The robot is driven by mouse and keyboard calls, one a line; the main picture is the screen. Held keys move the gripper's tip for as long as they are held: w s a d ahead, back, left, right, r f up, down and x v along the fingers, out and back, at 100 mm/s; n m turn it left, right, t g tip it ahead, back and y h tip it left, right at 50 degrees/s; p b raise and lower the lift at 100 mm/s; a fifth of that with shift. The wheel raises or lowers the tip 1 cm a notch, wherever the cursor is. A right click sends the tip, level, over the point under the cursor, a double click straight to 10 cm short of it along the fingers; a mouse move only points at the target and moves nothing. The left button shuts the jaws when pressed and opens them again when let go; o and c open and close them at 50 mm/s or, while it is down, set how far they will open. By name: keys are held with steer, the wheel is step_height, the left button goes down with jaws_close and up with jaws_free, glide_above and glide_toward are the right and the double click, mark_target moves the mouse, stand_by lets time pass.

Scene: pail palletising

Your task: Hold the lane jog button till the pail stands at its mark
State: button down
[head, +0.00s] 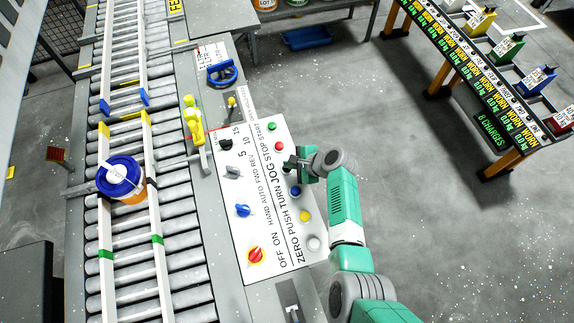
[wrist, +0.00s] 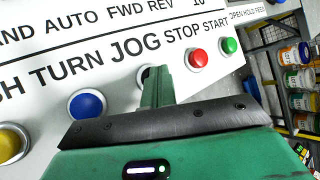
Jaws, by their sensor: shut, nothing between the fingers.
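The pail (head: 122,172), with a blue rim, a pale top and some orange on its side, stands upright on the roller lane (head: 130,215) between two white guide rails. Along the rails are blue bands (head: 145,96), yellow bands (head: 104,129) above the pail and green bands (head: 106,255) below it. My gripper (head: 291,164) is shut and empty at the JOG position on the white control panel (head: 270,235). In the wrist view its fingers (wrist: 157,86) cover most of the jog button (wrist: 142,76). I cannot tell whether they press it.
The blue button (head: 296,190) and red button (head: 278,146) flank my gripper; the green button (head: 271,126) and yellow button (head: 305,215) are farther along. Grey floor lies to the right.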

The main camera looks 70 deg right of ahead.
stand_by(0.4)
steer(key=shift+r+p, duration=0.85)
steer(key=shift+p, duration=0.1)
steer(key=shift+r, duration=0.15)
step_height(320, 180, up, 5)
steer(key=p, duration=0.5)
